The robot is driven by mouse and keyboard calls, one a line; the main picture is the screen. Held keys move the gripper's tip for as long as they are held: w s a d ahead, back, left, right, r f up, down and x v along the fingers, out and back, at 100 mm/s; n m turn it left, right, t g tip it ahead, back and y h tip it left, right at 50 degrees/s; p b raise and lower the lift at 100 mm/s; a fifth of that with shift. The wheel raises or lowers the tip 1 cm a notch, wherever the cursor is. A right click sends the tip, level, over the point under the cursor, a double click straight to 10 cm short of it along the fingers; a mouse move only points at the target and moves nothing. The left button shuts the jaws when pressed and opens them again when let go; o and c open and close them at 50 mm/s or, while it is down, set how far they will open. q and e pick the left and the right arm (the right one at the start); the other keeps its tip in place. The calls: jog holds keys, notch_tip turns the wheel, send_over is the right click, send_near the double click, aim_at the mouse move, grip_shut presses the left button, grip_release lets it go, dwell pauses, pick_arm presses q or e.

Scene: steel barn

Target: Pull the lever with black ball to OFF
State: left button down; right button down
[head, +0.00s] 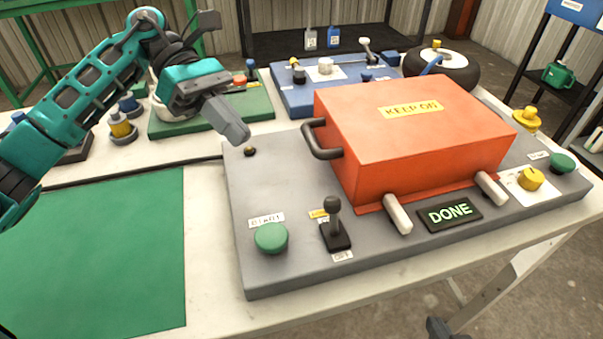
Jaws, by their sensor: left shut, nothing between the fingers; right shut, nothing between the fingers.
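The lever with a dark ball (332,203) rises from a black slotted base (337,241) on the front of the grey panel (290,268). A yellow label lies at the far end of the base and a white label at its near end; their small print is hard to read. The lever looks roughly upright; its exact tilt is hard to tell. My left gripper (240,136) is shut and empty above the panel's back left corner, apart from the lever and up-left of it.
An orange-red box (430,150) labelled KEEP ON, with a dark side handle (313,140), stands right of the lever. A green button (271,238) is left of it. A display (450,214) reads DONE. A green mat (100,250) lies left; a blue panel (290,98) stands behind.

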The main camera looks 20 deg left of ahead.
pick_arm(q)
jog(key=shift+d, duration=0.1)
pick_arm(e)
jog(key=shift+s, duration=0.1)
pick_arm(q)
send_near(330, 214)
notch_tip(330, 214, down, 4)
jog(key=shift+f, duration=0.1)
jog(key=shift+s+d+r+p, duration=0.1)
jog(key=shift+d+r, duration=0.05)
jog(key=shift+d, duration=0.45)
jog(key=shift+s+d+r+p, duration=0.1)
jog(key=shift+s+d+r, duration=0.05)
jog(key=shift+d, duration=0.5)
jog(key=shift+s+d+r+p, duration=0.1)
jog(key=shift+d+r, duration=0.05)
jog(key=shift+d, duration=0.45)
pick_arm(e)
jog(key=shift+r, duration=0.2)
